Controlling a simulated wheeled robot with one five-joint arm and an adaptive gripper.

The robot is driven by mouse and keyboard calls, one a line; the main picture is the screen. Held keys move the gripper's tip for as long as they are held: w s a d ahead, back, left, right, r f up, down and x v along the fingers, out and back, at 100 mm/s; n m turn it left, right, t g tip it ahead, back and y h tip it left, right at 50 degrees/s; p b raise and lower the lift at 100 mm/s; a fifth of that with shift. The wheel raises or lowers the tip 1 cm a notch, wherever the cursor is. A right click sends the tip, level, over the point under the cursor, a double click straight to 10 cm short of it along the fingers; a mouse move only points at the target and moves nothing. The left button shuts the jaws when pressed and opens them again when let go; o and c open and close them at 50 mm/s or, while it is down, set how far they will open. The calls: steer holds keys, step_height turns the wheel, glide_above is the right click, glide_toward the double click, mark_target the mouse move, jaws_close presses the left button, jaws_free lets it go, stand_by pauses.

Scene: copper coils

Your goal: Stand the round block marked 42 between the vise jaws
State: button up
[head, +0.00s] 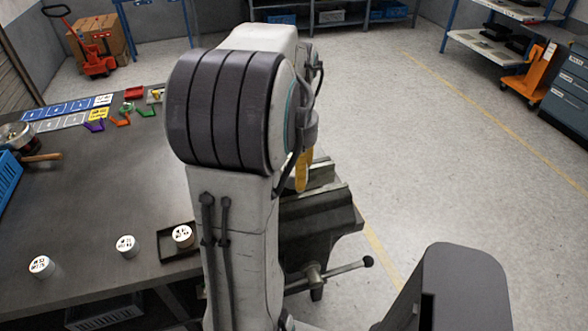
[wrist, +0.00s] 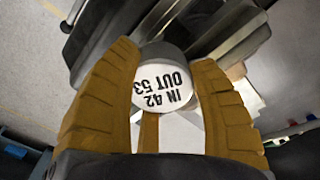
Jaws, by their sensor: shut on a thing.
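The round block (wrist: 165,95) has a white top marked "IN 42 OUT 53" and a grey side. In the wrist view it sits between the two yellow fingers of my gripper (wrist: 166,58), which is shut on it. The dark vise jaws (wrist: 233,42) show just beyond the block; I cannot tell whether it is above them or down between them. In the head view the vise (head: 318,218) is at the table's right edge, partly hidden by my arm. One yellow finger of my gripper (head: 303,172) shows over the vise; the block is hidden there.
Two other white-topped round blocks (head: 41,266) (head: 126,245) stand on the table (head: 95,190). A third (head: 183,236) stands in a dark tray (head: 163,247). Coloured parts and label cards lie at the back left. A blue crate (head: 8,178) is at the left edge. The floor right of the vise is clear.

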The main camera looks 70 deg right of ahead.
steer(key=shift+f+b, duration=0.85)
steer(key=shift+f, duration=0.25)
stand_by(0.6)
steer(key=shift+a+f, duration=0.1)
steer(key=shift+f, duration=0.3)
stand_by(0.6)
steer(key=shift+f, duration=0.1)
steer(key=shift+c, duration=0.4)
steer(key=o, duration=1.3)
steer(key=shift+r+p, duration=3.3)
steer(key=shift+r, duration=0.9)
